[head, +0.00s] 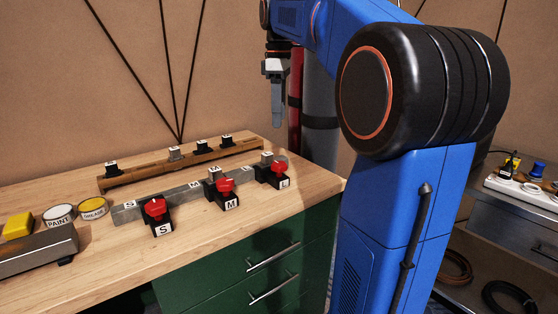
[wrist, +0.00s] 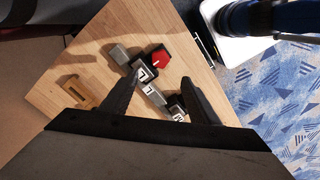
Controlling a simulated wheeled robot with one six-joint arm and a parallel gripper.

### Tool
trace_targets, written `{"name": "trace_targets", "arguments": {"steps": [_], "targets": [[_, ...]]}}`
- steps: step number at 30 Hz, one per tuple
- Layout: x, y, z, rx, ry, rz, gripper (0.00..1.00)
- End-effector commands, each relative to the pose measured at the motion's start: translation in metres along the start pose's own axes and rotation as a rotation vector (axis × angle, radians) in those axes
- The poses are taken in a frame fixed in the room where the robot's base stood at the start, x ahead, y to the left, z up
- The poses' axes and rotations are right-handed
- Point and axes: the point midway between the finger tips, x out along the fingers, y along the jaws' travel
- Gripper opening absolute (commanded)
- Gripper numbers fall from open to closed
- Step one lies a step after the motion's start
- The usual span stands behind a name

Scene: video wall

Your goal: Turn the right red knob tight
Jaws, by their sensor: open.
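Three red knobs sit on black blocks along a grey metal bar (head: 180,191) on the wooden bench, marked S, M and L. The right red knob (head: 279,168) is on the block marked L, near the bar's right end. In the wrist view a red knob (wrist: 160,58), apparently this one, lies beyond and between the fingertips. My gripper (head: 277,122) points down above the bar's right end, clear of the knob. Its two fingers stand apart with nothing between them, as the wrist view shows (wrist: 160,80).
The middle knob (head: 225,187) and left knob (head: 155,208) stand along the same bar. A wooden rail (head: 190,167) with several small black holders lies behind. Paint and grease tins (head: 93,208) and a yellow block (head: 18,224) are at left. The front bench top is clear.

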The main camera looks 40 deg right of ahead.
Motion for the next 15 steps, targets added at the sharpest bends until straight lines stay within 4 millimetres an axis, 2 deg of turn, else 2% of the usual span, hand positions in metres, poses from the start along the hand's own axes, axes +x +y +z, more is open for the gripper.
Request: {"name": "trace_targets", "arguments": {"steps": [15], "targets": [[0.093, -0.001, 0.0, 0.001, -0.001, -0.002, 0.55]]}}
